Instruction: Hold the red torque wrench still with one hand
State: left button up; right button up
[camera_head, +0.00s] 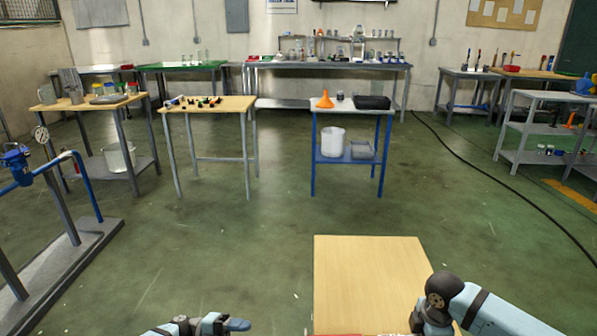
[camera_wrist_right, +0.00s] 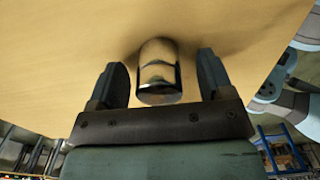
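A short shiny metal cylinder (camera_wrist_right: 158,72) stands out against the light wooden tabletop in the right wrist view. The fingers of my right gripper (camera_wrist_right: 161,74) are open on either side of it, with a visible gap on both sides. In the head view my right arm reaches down over the wooden table (camera_head: 365,270), and its fingers are not clear there. My left gripper (camera_head: 236,324) is low in the head view, left of the table and away from it; its opening is unclear. Only a thin reddish strip (camera_head: 340,334) shows at the bottom edge; I cannot tell whether it is the torque wrench.
The visible part of the wooden table is bare. Green floor is open ahead of it. A blue-legged bench (camera_head: 350,108) with an orange funnel (camera_head: 325,100) and a wooden bench (camera_head: 230,103) with small tools stand farther off. A pipe stand (camera_head: 75,258) is at the left.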

notch_tip(320, 180, up, 12)
dwell(0.6)
